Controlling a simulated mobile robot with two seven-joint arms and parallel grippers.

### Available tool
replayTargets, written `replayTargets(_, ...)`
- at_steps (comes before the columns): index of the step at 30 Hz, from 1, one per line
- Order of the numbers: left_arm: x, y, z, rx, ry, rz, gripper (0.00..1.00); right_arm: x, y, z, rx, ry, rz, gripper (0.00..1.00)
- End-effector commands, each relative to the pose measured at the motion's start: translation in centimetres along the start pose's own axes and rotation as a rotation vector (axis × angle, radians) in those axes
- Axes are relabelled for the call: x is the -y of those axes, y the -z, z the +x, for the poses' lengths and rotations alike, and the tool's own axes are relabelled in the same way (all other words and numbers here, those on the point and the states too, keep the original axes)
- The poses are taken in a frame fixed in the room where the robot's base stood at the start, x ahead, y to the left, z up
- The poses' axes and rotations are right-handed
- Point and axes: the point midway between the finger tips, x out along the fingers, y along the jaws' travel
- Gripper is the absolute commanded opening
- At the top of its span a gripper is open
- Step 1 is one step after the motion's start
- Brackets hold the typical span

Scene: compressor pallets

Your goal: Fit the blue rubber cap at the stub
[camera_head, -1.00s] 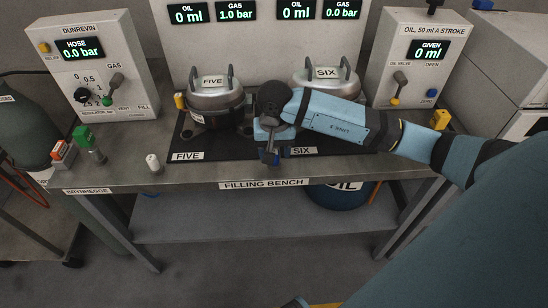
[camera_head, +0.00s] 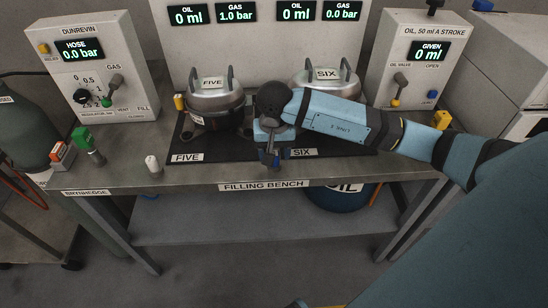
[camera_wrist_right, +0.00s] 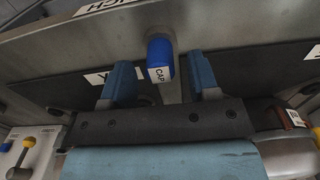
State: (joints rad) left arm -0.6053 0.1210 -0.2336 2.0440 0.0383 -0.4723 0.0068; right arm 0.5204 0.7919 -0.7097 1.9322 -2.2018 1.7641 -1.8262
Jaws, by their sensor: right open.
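The blue rubber cap (camera_wrist_right: 160,58), with a white CAP label, shows in the right wrist view near the front edge of the bench. My right gripper (camera_wrist_right: 160,82) is open, with one finger on each side of the cap's line and the cap just beyond the fingertips. In the head view the right gripper (camera_head: 276,157) points down over the front of the mat, and a bit of the cap (camera_head: 277,163) shows at it. Compressor SIX (camera_head: 322,88) stands behind the right arm. I cannot make out the stub; the arm covers part of that compressor. My left gripper is not in view.
Compressor FIVE (camera_head: 214,103) stands left on the dark mat (camera_head: 220,147), a yellow cap (camera_head: 180,102) beside it. A small white item (camera_head: 152,163) and a green fitting (camera_head: 86,140) stand on the bench left. A yellow item (camera_head: 441,119) stands right. The bench front left is mostly clear.

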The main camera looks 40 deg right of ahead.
Motion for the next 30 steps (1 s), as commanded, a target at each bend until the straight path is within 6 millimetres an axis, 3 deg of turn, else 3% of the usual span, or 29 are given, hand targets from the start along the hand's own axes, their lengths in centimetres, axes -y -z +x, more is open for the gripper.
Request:
replayTargets(20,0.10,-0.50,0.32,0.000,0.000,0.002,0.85,-0.01,0.00,0.00,0.000,0.000,0.000,0.55)
replayTargets(27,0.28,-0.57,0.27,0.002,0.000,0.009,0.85,0.00,0.00,0.01,0.000,0.000,0.000,0.00)
replayTargets(30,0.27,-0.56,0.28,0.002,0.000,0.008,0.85,0.00,0.00,0.01,0.000,0.000,0.000,0.00)
